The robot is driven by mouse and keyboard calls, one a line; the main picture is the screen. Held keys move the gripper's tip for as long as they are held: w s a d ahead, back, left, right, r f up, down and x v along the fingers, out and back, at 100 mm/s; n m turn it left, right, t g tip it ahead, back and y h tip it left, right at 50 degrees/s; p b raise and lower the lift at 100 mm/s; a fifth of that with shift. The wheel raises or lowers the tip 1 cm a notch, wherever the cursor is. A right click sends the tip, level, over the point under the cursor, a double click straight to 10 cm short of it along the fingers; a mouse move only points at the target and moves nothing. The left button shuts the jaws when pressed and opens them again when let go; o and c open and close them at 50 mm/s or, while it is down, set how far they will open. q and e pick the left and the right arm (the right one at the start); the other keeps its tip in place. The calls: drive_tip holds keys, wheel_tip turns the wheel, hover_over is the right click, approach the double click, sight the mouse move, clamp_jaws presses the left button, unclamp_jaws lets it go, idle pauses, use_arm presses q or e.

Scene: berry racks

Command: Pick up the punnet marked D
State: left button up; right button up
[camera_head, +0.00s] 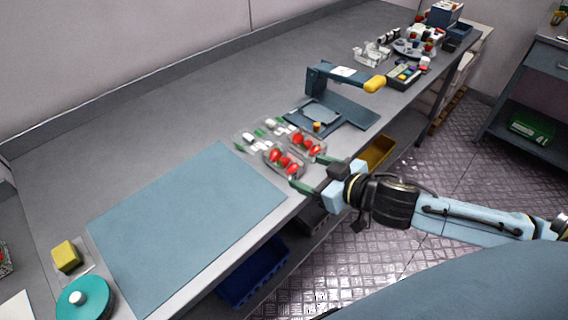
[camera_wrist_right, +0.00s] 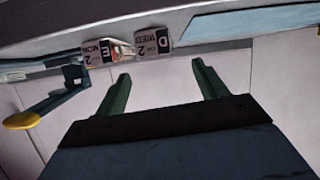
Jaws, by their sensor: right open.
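The punnet marked D (camera_wrist_right: 153,41) shows its white label in the right wrist view, at the top between my open fingers' lines. By its place beside the press, it is the nearer strawberry punnet (camera_head: 284,161) in the head view, clear plastic with red berries, at the bench's front edge. A punnet marked E (camera_wrist_right: 101,52) stands next to it; in the head view it is the one toward the press (camera_head: 308,143). My right gripper (camera_head: 309,173) is open and empty, just in front of the punnets and apart from D. It also shows in the wrist view (camera_wrist_right: 161,70). My left gripper is out of view.
More clear punnets (camera_head: 250,137) stand behind. A press with a yellow handle (camera_head: 374,84) is to the right. A blue mat (camera_head: 185,225) lies bare to the left, with a yellow sponge (camera_head: 66,256) and teal round lid (camera_head: 85,301) beyond. Bins sit below the bench.

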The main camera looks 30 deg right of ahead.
approach(279, 157)
drive_tip(key=x, duration=0.3)
drive_tip(key=shift+s+a+f, duration=0.15)
drive_tip(key=shift+s+f, duration=0.05)
drive_tip(key=shift+f, duration=0.05)
drive_tip(key=x, duration=0.4)
drive_tip(key=shift+w+r, duration=0.25)
drive_tip(key=shift+r, duration=0.05)
drive_tip(key=shift+w+f+b, duration=0.25)
drive_tip(key=shift+w+b, duration=0.05)
drive_tip(key=shift+w, duration=0.1)
drive_tip(key=shift+c, duration=0.2)
